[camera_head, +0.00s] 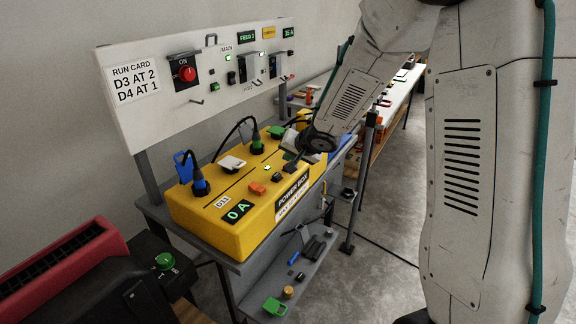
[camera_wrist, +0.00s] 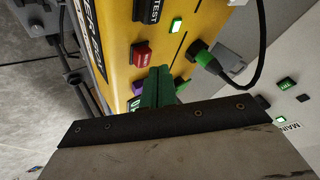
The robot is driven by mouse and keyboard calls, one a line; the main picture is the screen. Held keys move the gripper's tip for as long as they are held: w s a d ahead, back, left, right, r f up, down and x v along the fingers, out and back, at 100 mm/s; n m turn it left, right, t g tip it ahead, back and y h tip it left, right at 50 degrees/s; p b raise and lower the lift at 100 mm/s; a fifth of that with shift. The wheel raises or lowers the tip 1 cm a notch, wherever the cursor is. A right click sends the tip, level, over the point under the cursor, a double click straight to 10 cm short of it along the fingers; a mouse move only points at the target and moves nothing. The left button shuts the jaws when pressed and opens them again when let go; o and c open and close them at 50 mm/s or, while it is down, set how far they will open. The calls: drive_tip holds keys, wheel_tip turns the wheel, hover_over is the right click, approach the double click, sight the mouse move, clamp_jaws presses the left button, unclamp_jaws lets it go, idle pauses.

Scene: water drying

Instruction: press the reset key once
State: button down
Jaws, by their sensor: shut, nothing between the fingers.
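The yellow power box (camera_head: 190,211) stands on the grey bench, with keys, sockets and displays on top. In the wrist view a red key (camera_wrist: 142,55) sits next to a black key marked TEST (camera_wrist: 147,10). The red key's small label is too small to read, so I cannot confirm it as the reset key. My gripper is shut and empty; its green fingertips (camera_wrist: 157,84) appear just beside the red key in the wrist view. I cannot tell whether they touch it. In the head view my wrist hides the right part of the box top.
A green plug (camera_wrist: 205,57) with a black cable stands close beside the fingers. A blue plug (camera_head: 200,184) and an orange key (camera_head: 257,188) are farther left. The white panel (camera_head: 130,109) with switches rises behind. A lower shelf (camera_head: 262,302) holds loose parts.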

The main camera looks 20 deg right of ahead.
drive_tip(key=shift+r, duration=0.1)
wheel_tip(320, 180, up, 5)
drive_tip(key=shift+f, duration=0.1)
idle(0.6)
idle(0.7)
